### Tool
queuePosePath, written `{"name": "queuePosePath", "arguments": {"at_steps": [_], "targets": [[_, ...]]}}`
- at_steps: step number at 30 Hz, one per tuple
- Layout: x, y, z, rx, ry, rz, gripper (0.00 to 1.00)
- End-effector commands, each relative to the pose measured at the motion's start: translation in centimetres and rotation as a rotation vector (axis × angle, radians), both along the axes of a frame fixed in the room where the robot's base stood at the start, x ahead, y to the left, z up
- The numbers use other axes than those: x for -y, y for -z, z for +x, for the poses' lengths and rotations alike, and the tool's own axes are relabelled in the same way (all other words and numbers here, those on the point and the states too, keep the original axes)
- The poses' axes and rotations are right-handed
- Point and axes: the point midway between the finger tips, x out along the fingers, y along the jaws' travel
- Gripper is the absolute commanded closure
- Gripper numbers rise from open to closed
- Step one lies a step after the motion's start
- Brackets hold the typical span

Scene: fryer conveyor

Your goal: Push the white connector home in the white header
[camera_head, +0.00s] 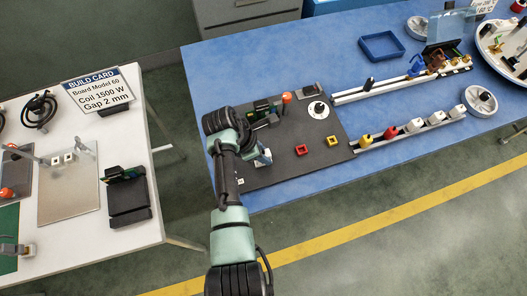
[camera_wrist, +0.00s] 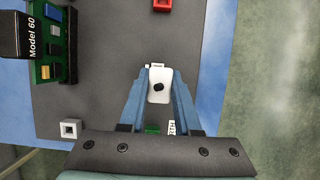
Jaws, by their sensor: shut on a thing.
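My gripper (camera_wrist: 158,92) has its two blue fingers closed on the sides of a white connector (camera_wrist: 158,76), a rounded white block with a black spot. It is over the dark mat. A small white edge (camera_wrist: 148,66) shows just past the connector's far end; I cannot tell whether it is the white header or part of the connector. In the head view my gripper (camera_head: 264,157) is low at the mat's near left, and my arm hides most of the connector.
A board marked Model 60 (camera_wrist: 50,45) stands left of the gripper in the wrist view. A red square frame (camera_head: 301,150) and a yellow one (camera_head: 332,141) lie on the dark mat (camera_head: 285,172). Rails with coloured parts (camera_head: 414,125) lie to the right.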

Motion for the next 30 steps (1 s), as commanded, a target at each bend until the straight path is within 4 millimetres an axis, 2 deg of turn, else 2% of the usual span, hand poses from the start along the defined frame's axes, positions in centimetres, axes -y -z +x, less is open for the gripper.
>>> {"name": "queuePosePath", "arguments": {"at_steps": [30], "targets": [[0.0,1.7,0.0,0.001,0.000,0.000,1.00]]}}
